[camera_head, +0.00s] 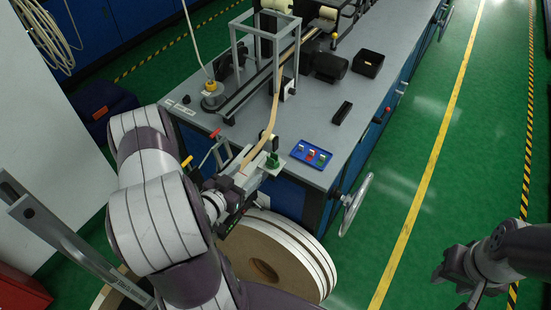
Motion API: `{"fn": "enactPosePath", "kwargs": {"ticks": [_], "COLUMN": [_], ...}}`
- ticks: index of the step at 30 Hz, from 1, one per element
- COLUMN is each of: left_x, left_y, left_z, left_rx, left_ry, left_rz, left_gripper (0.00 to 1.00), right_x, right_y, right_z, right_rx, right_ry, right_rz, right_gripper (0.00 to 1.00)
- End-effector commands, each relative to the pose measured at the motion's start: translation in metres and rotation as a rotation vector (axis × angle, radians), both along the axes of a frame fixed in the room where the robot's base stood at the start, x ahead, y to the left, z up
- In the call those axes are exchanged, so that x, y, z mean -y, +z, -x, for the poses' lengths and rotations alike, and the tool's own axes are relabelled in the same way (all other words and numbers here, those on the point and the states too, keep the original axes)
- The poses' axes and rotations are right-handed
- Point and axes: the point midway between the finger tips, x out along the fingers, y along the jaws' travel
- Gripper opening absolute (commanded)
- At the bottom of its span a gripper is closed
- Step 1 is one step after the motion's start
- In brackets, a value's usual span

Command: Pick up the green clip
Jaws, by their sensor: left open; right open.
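A blue tray (297,155) lies near the front right corner of the grey table. It holds several small clips in different colours, too small to tell apart surely; one at its right side looks greenish. A separate green piece (272,160) sits on the pale fixture at the table's front edge, beside the tan tape. My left gripper (240,193) is open just in front of this fixture, left of the tray; its fingertips are partly hard to make out. My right gripper (460,283) is open and empty over the green floor at the lower right, far from the tray.
The tan tape (271,122) runs from the machine frame (236,43) down to the front edge. A black bar (342,112), a black box (368,63) and a motor (327,66) stand on the table (305,120). Large rolls (305,252) and a handwheel (356,204) are below the front edge.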

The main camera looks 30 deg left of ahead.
Motion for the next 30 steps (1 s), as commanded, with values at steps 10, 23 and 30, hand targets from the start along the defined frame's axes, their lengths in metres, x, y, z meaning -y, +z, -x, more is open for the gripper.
{"fn": "enactPosePath", "kwargs": {"ticks": [10, 23, 30], "left_x": [0.009, 0.02, 0.02], "left_y": [-0.01, -0.025, -0.025], "left_z": [-0.058, -0.115, -0.116], "left_rx": [0.054, 0.053, 0.053], "left_ry": [-0.001, 0.004, 0.005], "left_rz": [0.02, 0.02, 0.02], "left_gripper": [0.62, 0.62, 0.49], "right_x": [0.0, 0.0, 0.0], "right_y": [0.007, 0.018, 0.018], "right_z": [0.0, 0.0, 0.0], "right_rx": [0.0, 0.0, 0.0], "right_ry": [0.0, 0.0, 0.0], "right_rz": [0.0, 0.0, 0.0], "right_gripper": [0.43, 0.43, 0.43]}}
